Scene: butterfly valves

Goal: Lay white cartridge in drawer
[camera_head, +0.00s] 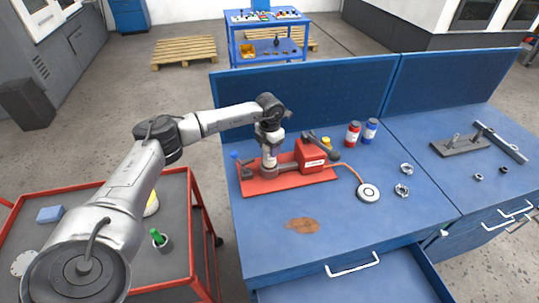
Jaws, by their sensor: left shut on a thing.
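My left gripper (269,143) points down over the red fixture and is shut on a small whitish cylinder, which looks like the white cartridge (268,161). The cartridge is upright, at the grey seat near the middle of the red fixture base (258,187); I cannot tell whether it still touches the seat. The open drawer (350,287) shows at the bottom, under the bench's front edge, and its visible floor is bare blue. My right gripper is not in view.
The red fixture block (311,154) with a dark lever stands right of the cartridge. A round puck (368,193) on an orange cable, metal nuts (402,190), a red jar (352,134) and a blue jar (370,131) stand further right. A brown stain (301,225) marks the bench front.

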